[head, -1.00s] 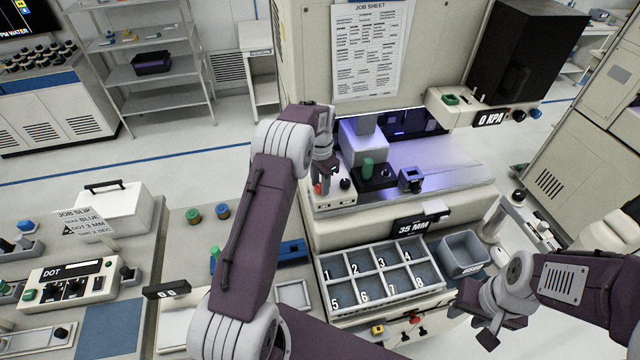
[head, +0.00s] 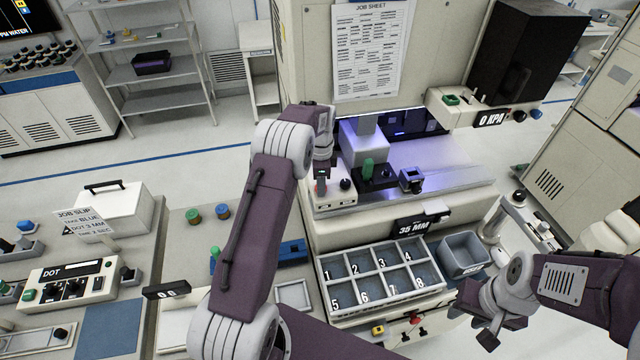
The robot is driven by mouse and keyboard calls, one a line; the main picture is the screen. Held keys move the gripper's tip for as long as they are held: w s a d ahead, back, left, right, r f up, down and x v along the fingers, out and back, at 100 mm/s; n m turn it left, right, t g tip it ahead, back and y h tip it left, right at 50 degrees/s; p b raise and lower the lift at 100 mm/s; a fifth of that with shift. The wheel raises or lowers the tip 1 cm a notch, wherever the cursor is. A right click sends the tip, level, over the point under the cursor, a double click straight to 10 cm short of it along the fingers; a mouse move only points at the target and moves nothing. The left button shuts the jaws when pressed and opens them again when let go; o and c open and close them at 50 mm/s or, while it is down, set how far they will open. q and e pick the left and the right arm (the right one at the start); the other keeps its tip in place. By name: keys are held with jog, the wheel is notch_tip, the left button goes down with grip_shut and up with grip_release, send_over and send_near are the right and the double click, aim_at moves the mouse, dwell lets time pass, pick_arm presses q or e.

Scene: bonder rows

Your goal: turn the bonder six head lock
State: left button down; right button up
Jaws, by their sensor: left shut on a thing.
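The bonder carries a small white control box (head: 335,202) at the front left of its lit work deck. A black knob (head: 345,184) stands on the box's right side. At its left side my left gripper (head: 321,182) reaches down from above and is shut on a small control, which I take to be the head lock; a bit of red shows there. The fingers hide most of this control, so its angle is unclear. My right gripper (head: 482,318) hangs at the lower right, clear of the bonder, with its jaw gap unclear.
A numbered tray (head: 338,297) and a grey bin (head: 462,256) sit below the deck. A green knob (head: 368,167) and a small dark block (head: 411,180) stand right of the box. A pressure panel (head: 490,119) reads 0 KPA. The right part of the deck is clear.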

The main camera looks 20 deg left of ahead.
pick_arm(q)
jog(key=shift+w+d, duration=0.1)
dwell(0.3)
jog(key=c, duration=1)
grip_release()
jog(key=shift+d, duration=0.1)
jog(key=shift+r, duration=0.1)
notch_tip(320, 180, up, 8)
jog(key=b, duration=0.2)
jog(key=shift+b, duration=0.35)
jog(key=shift+r, duration=0.45)
